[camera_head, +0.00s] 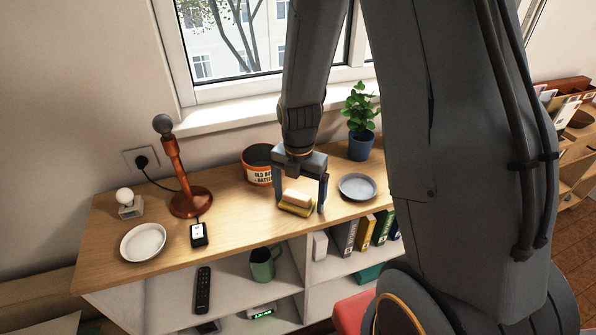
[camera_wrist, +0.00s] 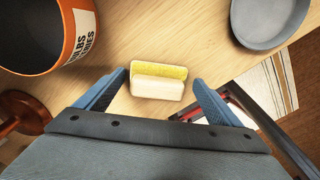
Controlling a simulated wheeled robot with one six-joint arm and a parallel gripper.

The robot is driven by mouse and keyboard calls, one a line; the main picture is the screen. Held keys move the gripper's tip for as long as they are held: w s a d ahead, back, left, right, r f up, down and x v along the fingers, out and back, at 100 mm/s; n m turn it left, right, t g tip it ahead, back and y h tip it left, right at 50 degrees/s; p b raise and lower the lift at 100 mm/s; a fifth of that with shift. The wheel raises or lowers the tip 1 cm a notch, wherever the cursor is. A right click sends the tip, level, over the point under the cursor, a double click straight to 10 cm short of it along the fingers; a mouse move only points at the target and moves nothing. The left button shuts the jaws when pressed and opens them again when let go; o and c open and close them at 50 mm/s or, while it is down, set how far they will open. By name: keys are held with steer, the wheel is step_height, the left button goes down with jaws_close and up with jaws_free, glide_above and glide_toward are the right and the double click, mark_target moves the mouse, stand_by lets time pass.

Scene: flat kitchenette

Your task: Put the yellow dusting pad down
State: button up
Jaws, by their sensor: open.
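The yellow dusting pad (camera_head: 297,203) lies on the wooden shelf top (camera_head: 240,224), near its front edge. It has a pale cream upper part and a yellow fuzzy base. It also shows in the wrist view (camera_wrist: 158,82), between and just beyond the fingertips. My gripper (camera_head: 300,201) is open above and around the pad, one finger on each side. In the wrist view my gripper (camera_wrist: 160,78) shows a gap between each finger and the pad, so neither finger appears to touch it.
An orange tin (camera_head: 258,174) stands left of my gripper, and a grey plate (camera_head: 357,187) lies close on the right. A potted plant (camera_head: 360,125) stands behind. A red-brown lamp stand (camera_head: 188,200), white dish (camera_head: 143,243) and black box (camera_head: 199,236) are further left. Bare wood separates them.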

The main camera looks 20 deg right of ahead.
mark_target(298, 194)
step_height(298, 194, up, 12)
steer(key=b, duration=0.2)
steer(key=s+f+m, duration=0.1)
steer(key=s+m, duration=0.3)
steer(key=m, duration=0.9)
steer(key=s+m+t, duration=0.1)
steer(key=s+m, duration=0.4)
steer(key=m, duration=0.9)
steer(key=shift+a+f+t, duration=0.15)
steer(key=shift+f+t, duration=0.15)
steer(key=shift+f, duration=0.1)
steer(key=shift+s, duration=0.1)
steer(key=shift+f, duration=0.2)
